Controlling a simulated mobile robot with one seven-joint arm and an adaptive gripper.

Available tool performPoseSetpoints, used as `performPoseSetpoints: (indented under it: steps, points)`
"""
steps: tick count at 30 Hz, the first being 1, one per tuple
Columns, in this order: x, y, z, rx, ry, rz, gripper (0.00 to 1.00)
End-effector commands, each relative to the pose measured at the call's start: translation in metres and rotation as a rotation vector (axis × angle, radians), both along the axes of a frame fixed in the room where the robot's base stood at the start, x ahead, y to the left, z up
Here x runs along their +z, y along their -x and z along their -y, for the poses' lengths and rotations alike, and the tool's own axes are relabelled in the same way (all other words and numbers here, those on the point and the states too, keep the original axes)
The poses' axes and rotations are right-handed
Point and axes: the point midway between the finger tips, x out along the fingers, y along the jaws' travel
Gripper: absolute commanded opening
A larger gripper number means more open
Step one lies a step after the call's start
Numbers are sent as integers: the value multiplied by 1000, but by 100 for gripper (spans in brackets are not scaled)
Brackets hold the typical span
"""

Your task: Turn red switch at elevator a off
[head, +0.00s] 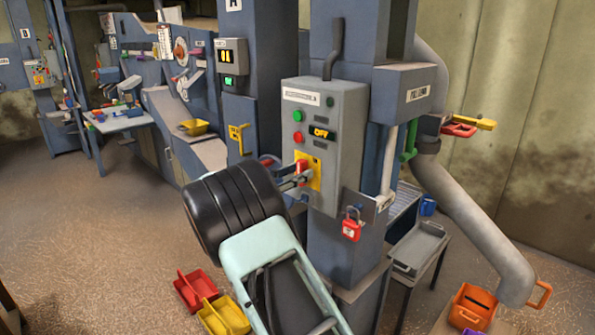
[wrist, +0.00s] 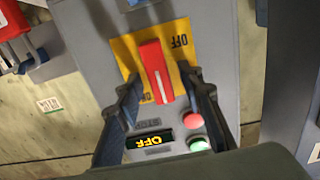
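The red switch (head: 301,167) sits on a yellow plate (head: 316,172) low on the grey control box (head: 345,125) of the near column. In the wrist view the red switch handle (wrist: 156,70) stands almost upright in the picture, on its yellow plate (wrist: 128,50). OFF is printed at the plate's upper right, another marking at its lower left. My gripper (wrist: 160,82) is open, one finger on each side of the handle, with a visible gap at both sides. The box's display (wrist: 150,140) reads OFF. In the head view my gripper (head: 291,175) is at the plate, partly hidden by my arm.
A red padlock (head: 351,229) hangs below the box. Green and red buttons (head: 298,137) sit above the plate. Red and yellow bins (head: 222,317) stand on the floor near my arm. A grey tray (head: 420,245) and orange bin (head: 472,306) are at right. Open floor lies left.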

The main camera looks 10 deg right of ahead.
Motion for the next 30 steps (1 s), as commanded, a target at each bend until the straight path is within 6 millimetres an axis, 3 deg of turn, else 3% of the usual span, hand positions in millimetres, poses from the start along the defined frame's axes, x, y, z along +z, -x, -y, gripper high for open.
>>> performPoseSetpoints:
  steps: [9, 19, 30]
  points:
    - [0, -2, 2, 0, 0, 0, 35]
    - [0, -1, 2, 0, 0, 0, 0]
    - [-3, -2, 1, 1, 26, -36, 0]
